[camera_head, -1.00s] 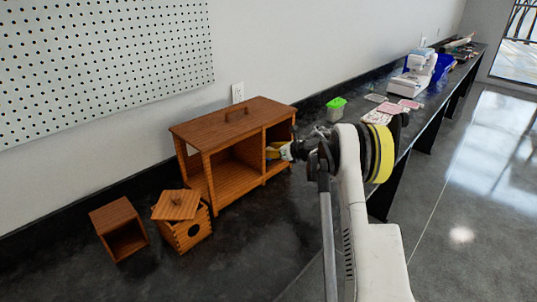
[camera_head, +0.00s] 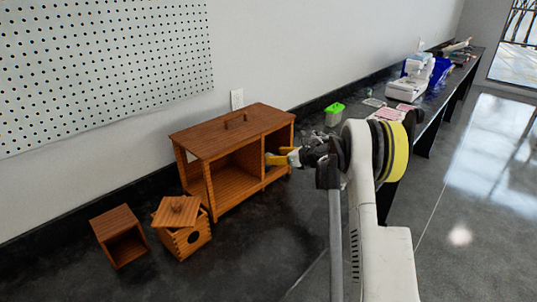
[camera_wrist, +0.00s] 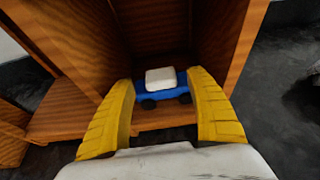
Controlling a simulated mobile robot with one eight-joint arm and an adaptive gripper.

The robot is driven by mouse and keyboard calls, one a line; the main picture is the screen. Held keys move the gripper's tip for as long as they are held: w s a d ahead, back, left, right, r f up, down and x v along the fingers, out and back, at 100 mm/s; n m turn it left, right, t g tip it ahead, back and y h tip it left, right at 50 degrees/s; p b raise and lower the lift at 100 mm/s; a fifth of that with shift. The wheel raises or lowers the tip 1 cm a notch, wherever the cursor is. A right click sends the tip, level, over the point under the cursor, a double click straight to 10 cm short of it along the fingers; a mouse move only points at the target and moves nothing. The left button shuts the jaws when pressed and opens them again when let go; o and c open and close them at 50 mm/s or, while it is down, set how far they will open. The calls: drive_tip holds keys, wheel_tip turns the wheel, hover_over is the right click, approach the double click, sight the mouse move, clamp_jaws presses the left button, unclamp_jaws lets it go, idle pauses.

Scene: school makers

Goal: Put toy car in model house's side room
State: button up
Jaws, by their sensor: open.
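The wooden model house (camera_head: 240,125) stands on the dark bench, with a wide open bay and a narrower side room (camera_wrist: 165,30) on its right. The blue toy car (camera_wrist: 162,92) with a white roof sits upright on the floor of the side room in the wrist view. My gripper (camera_head: 283,157) is at the front of that room. Its yellow fingers (camera_wrist: 163,115) are open, one on each side of the car, with visible gaps between them and the car. In the head view, the car is hidden.
A small open wooden box (camera_head: 118,240) and a lidded wooden box with a round hole (camera_head: 182,228) stand left in front of the house. A green-lidded container (camera_head: 334,113) is behind my arm. Papers and white equipment (camera_head: 408,88) lie further along the bench.

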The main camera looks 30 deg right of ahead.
drive_tip(key=p+v, duration=0.1)
drive_tip(key=v, duration=0.6)
drive_tip(key=shift+s+p, duration=0.25)
drive_tip(key=shift+p, duration=0.1)
drive_tip(key=shift+d, duration=0.1)
